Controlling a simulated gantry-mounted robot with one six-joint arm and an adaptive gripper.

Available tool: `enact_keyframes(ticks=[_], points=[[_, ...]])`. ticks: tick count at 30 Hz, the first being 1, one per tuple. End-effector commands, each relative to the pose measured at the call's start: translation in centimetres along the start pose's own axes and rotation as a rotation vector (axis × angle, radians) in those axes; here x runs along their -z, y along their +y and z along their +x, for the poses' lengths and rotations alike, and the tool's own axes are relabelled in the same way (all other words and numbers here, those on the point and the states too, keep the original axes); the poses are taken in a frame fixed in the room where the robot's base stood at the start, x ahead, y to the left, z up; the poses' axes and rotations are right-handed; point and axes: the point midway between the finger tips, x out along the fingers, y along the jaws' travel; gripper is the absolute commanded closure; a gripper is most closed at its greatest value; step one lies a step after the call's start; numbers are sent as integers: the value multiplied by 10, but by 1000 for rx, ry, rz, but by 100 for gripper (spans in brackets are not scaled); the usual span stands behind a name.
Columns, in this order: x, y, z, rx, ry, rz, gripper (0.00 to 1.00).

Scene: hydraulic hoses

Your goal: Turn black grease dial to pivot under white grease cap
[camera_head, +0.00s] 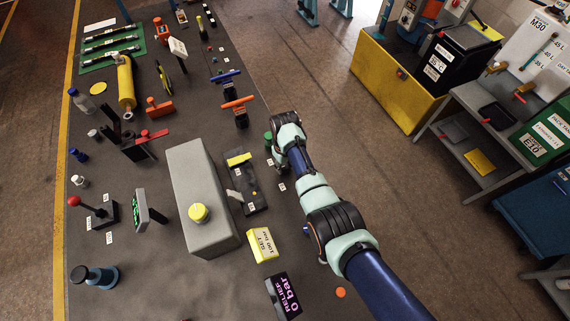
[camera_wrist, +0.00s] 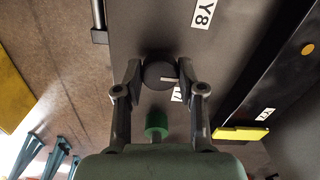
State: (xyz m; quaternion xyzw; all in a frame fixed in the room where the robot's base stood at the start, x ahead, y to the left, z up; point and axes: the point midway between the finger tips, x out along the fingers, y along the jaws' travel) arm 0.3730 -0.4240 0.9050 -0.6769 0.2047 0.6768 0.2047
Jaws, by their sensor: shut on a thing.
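The black dial (camera_wrist: 160,72) is round and dark, with a short white mark on its face that points to the right in the wrist view. My gripper (camera_wrist: 159,75) is shut on it, one finger on each side. A label partly covered by the right finger is beside it. In the head view my wrist hides the dial. No white cap shows near the dial in the wrist view. Small white-topped pieces stand at the left of the bench in the head view, one of them a white knob (camera_head: 79,181); I cannot tell whether any is the grease cap.
A green cylinder (camera_wrist: 156,122) stands close to the dial, between my fingers' bases. A black block with a yellow bar (camera_head: 239,159) is left of my wrist. A grey box with a yellow button (camera_head: 198,213) stands farther left. The Y8 label (camera_wrist: 204,13) lies on bare bench.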

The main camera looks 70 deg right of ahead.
Motion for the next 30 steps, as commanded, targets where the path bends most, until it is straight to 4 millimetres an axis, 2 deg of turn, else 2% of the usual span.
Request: enact_keyframes(ticks=[7,8,12,23,26,30], points=[[0,0,-1,0,1,-1,96],[0,0,-1,0,1,-1,60],[0,0,0,0,1,0,36],[0,0,-4,0,0,1,36],[1,0,-19,-1,4,1,36],[1,0,-54,-1,5,0,36]])
